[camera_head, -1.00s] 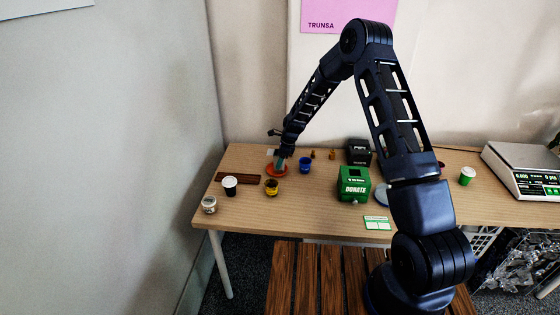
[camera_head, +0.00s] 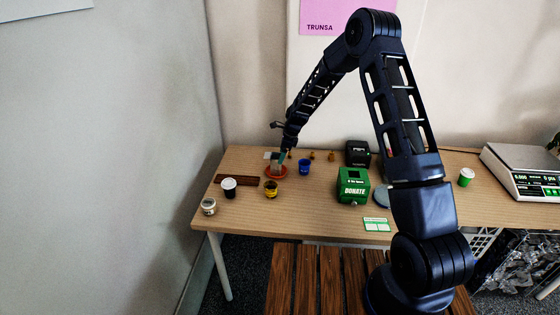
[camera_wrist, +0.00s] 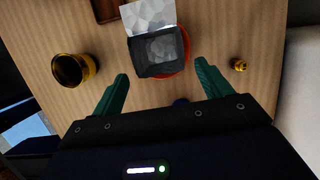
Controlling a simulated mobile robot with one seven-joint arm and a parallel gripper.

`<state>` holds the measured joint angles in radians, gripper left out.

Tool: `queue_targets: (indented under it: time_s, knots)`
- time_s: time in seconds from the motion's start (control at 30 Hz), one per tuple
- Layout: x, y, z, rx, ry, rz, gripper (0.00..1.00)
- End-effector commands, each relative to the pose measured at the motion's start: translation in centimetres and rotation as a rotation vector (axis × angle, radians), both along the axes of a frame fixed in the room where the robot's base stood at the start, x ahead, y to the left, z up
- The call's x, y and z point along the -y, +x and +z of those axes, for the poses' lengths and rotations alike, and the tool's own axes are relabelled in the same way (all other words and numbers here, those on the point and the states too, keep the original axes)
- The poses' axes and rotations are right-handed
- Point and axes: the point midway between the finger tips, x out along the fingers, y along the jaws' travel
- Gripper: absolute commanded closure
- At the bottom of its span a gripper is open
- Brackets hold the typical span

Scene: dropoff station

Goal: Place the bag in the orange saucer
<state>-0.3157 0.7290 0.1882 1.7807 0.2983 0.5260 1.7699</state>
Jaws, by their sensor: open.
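The bag (camera_wrist: 160,48) is dark grey with a crinkled silvery flap (camera_wrist: 148,16) and sits on the orange saucer (camera_wrist: 187,62) in the wrist view. The saucer's rim shows at the bag's right side and the rest is covered. In the head view the orange saucer (camera_head: 276,172) lies at the table's left part, with the small bag (camera_head: 275,159) at it. My gripper (camera_wrist: 161,72) is open, its green fingers spread apart and empty, with the bag beyond the fingertips. In the head view my gripper (camera_head: 283,158) hangs just above the saucer.
A yellow cup (camera_head: 271,188), a blue cup (camera_head: 304,167) and a white-lidded cup (camera_head: 229,187) stand near the saucer. A dark brown tray (camera_head: 236,180) lies left of it. A green donation box (camera_head: 352,186) stands to the right.

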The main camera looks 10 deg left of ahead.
Motion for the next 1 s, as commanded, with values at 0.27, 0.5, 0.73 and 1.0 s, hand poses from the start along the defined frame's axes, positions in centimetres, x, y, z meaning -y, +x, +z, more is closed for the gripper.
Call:
queue_targets:
  time_s: [0.27, 0.5, 0.73, 1.0]
  knots:
    - [1.5, 0.0, 4.8, 0.002, 0.0, 0.0, 0.22]
    - [2.0, 0.0, 6.5, 0.0, 0.0, 0.001, 0.22]
    - [2.3, 0.0, 7.0, 0.004, -0.001, 0.006, 0.22]
    - [6.5, -1.5, 13.4, 0.096, -0.024, 0.148, 0.22]
